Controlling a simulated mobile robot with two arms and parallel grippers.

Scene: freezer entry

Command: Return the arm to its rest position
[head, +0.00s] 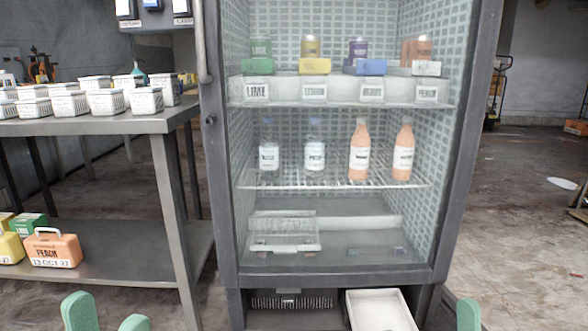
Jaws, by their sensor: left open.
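My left gripper (106,316) shows at the bottom left edge as two pale green fingertips, apart with nothing between them. It is in front of the steel table's lower shelf and apart from it in the picture. One pale green fingertip of my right gripper (468,314) shows at the bottom right, in front of the bare floor. The rest of the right gripper is out of the picture, so its opening cannot be told. Neither arm's links show.
A glass-fronted freezer (222,150) holds coloured tubs, several bottles and a clear tray. A white bin (398,296) sits low below it. A steel table (100,124) with white baskets stands left; a peach box (52,249) is on its lower shelf. Floor at right is mostly clear.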

